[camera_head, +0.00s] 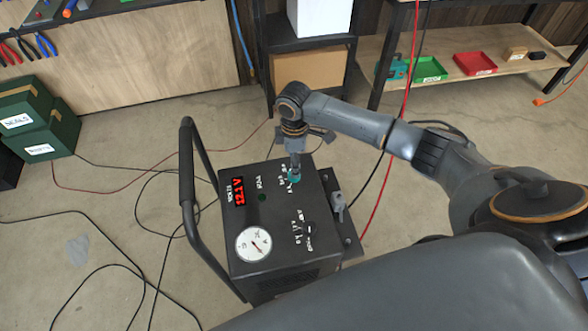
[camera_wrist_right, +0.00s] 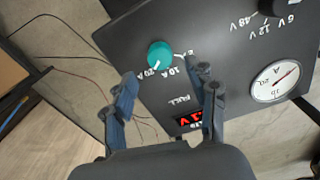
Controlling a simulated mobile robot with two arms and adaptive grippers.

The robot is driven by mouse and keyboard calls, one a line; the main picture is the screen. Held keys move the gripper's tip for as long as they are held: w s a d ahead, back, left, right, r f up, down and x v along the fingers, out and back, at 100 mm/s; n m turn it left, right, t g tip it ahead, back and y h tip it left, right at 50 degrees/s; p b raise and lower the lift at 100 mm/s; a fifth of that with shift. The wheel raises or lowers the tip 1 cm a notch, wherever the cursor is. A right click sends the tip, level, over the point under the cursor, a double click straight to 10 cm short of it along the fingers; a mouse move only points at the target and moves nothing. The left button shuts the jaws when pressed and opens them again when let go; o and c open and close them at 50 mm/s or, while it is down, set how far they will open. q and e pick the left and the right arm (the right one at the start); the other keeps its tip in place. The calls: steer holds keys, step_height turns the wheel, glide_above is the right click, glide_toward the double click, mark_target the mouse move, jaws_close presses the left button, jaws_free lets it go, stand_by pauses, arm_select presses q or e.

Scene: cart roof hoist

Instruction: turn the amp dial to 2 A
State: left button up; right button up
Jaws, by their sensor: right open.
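The amp dial is a round teal knob on the dark top panel of the cart charger. It shows in the right wrist view (camera_wrist_right: 160,52) and partly under my gripper in the head view (camera_head: 294,176). Its white pointer mark points toward the 20 A label. The 10 A label lies beside it, and a partly hidden label starting with 2 is nearer the right finger. My right gripper (camera_head: 295,163) is just over the dial. In the wrist view its fingers (camera_wrist_right: 164,82) are spread apart, with nothing between them at the tips. My left gripper is not in view.
The charger (camera_head: 275,250) also carries a red voltage display (camera_head: 238,191), a round gauge (camera_head: 253,244) and a black voltage knob (camera_head: 309,228). A tall black handle (camera_head: 186,165) rises at its left. Cables lie on the floor, and a red cable (camera_head: 383,190) runs past its right.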

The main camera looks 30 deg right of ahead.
step_height(320, 180, down, 4)
steer(key=shift+f, duration=0.6)
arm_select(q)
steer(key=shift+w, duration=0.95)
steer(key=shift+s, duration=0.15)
arm_select(e)
steer(key=shift+c, duration=1.2)
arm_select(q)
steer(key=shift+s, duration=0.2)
arm_select(e)
steer(key=c, duration=0.9)
